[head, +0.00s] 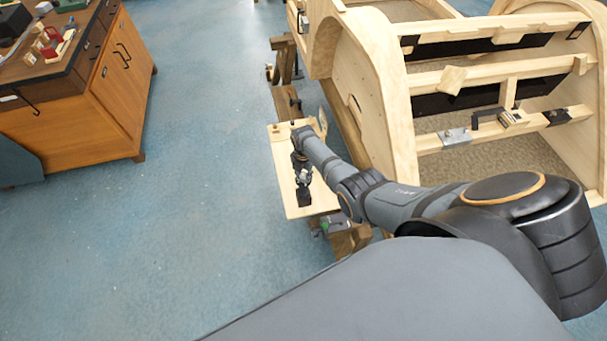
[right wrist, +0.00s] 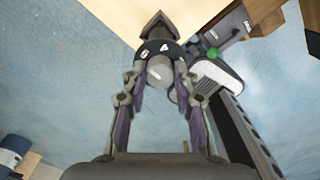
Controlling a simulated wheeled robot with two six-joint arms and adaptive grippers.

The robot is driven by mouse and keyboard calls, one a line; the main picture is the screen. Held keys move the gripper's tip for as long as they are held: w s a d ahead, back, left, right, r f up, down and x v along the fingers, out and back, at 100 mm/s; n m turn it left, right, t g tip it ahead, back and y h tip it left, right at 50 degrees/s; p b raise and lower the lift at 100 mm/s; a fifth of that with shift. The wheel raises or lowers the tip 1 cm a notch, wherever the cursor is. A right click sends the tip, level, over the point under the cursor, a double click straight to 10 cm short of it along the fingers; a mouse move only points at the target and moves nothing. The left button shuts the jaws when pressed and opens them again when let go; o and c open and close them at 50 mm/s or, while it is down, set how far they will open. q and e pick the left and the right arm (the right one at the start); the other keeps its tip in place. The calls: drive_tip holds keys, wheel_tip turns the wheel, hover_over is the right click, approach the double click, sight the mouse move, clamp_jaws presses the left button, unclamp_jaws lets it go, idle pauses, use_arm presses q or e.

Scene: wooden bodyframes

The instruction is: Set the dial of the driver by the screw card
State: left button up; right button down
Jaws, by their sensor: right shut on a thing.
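My right gripper (right wrist: 158,80) is shut on the round grey dial (right wrist: 161,71) of the driver in the right wrist view, one finger on each side. The dial's face carries a white mark. Behind it is the driver's dark collar (right wrist: 170,47) with white figures, too small to read surely. In the head view my right gripper (head: 301,172) is over the pale board (head: 284,160), and the dark driver (head: 304,197) shows just below it, partly hidden. I cannot make out a screw card. My left gripper is not in view.
A grey device with a green button (right wrist: 213,53) sits beside the board's edge in the right wrist view. The large wooden bodyframe (head: 372,95) stands right of the board. A wooden cabinet (head: 85,115) stands at the left, with open blue floor (head: 205,140) between.

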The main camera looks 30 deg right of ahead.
sight(304, 176)
idle(0.9)
drive_tip(key=c, duration=1)
unclamp_jaws()
drive_tip(key=shift+r, duration=0.25)
wheel_tip(304, 176, up, 12)
drive_tip(key=shift+f, duration=0.25)
